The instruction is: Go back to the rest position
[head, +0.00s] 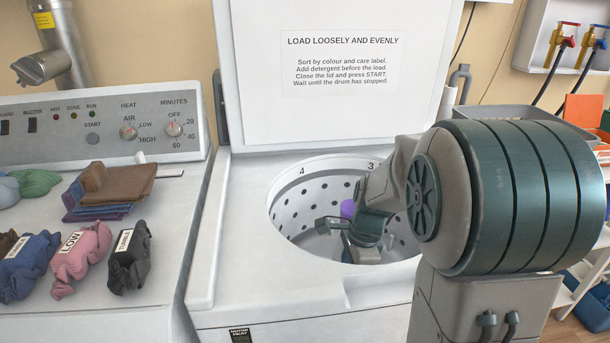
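My arm reaches over the open washer (252,200) from the right, and my gripper (350,238) is inside or just above its drum opening. The fingers look spread apart, with one sticking out to the left, and I see nothing held between them. A small purple item (347,209) shows behind the gripper. A bit of blue shows below it, too small to identify. My arm hides the right part of the drum (310,195).
The raised lid (340,110) stands behind the drum. On the dryer (60,318) at left lie folded cloths (110,188) and several rolled bundles, including a pink one (82,255) and a black one (130,258). Shelves with bins (592,305) stand at right.

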